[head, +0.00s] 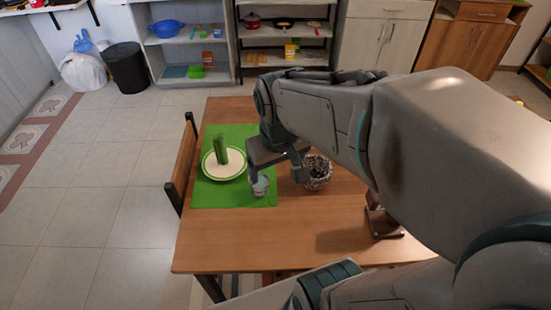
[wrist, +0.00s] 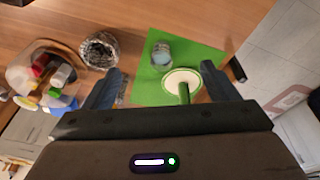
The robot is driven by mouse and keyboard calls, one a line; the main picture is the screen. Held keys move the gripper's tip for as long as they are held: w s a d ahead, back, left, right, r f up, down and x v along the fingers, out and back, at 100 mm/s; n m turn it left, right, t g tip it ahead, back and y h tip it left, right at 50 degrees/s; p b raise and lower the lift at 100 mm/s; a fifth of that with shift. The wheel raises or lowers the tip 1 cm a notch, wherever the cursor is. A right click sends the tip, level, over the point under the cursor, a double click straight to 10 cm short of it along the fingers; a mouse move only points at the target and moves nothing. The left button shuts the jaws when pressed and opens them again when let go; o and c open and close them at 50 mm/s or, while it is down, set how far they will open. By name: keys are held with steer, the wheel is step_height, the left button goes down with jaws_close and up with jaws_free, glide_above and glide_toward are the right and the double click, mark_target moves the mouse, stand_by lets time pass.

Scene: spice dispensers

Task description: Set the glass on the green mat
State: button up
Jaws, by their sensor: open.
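A small clear glass (head: 260,187) with a pale bluish look stands upright on the green mat (head: 235,200), near the mat's right edge in the head view. In the wrist view the glass (wrist: 161,55) also stands on the mat (wrist: 205,55), just inside its edge. My gripper (head: 278,173) is above the table, close to the glass and a little to its right in the head view. In the wrist view my gripper's two fingers (wrist: 160,88) are wide apart with nothing held between them. The glass is beyond the fingertips, apart from them.
A white plate (head: 210,170) with a green rim and an upright green item (head: 221,150) is on the mat. A dark patterned bowl (head: 318,178) stands right of my gripper. A clear container (wrist: 22,60) holds several spice dispensers.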

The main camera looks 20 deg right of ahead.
steer(key=shift+m+t, duration=0.3)
steer(key=shift+m, duration=0.2)
steer(key=shift+s+a+r, duration=0.1)
steer(key=shift+s+r, duration=0.2)
steer(key=shift+s, duration=0.75)
steer(key=shift+s+r, duration=0.25)
steer(key=shift+s, duration=0.75)
